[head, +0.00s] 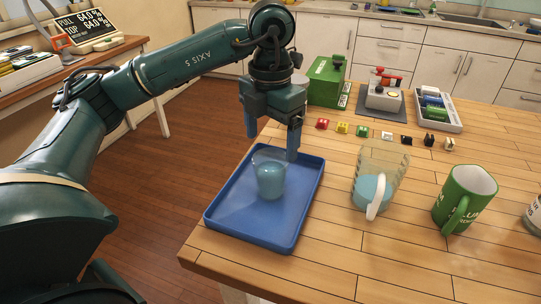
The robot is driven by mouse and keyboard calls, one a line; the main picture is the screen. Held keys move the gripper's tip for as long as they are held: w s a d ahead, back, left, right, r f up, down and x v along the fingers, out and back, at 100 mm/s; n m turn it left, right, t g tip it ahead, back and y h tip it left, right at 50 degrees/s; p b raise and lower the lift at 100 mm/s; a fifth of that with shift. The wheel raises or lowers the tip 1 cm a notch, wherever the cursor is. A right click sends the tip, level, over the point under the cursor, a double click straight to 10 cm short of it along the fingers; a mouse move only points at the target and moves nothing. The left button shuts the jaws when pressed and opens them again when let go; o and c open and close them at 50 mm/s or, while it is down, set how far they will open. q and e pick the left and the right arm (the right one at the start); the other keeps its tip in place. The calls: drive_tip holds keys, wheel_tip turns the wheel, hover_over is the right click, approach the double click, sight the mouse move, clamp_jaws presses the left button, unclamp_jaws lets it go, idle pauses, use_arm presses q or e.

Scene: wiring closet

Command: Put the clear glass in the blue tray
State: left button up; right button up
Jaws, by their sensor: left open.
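The clear glass (270,180), part filled with a pale blue liquid, stands upright inside the blue tray (232,216), toward the tray's far half. The tray lies at the left edge of the wooden table. My left gripper (272,141) points down just above and behind the glass rim in the head view. Its two fingers are spread apart with nothing between them. The right fingertip comes close to the rim in the picture; I cannot tell whether it touches. My right gripper is not in view.
Right of the tray stand a clear pitcher (383,172) with blue liquid, a green mug (465,198) and a partly cut-off white cup (537,215). Small coloured blocks (363,130) line up behind. A green box (326,82) and a white tray (441,112) stand farther back.

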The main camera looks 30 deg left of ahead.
use_arm(q)
wheel_tip(320, 180, up, 6)
drive_tip(key=shift+f, duration=0.2)
drive_tip(key=shift+p, duration=0.3)
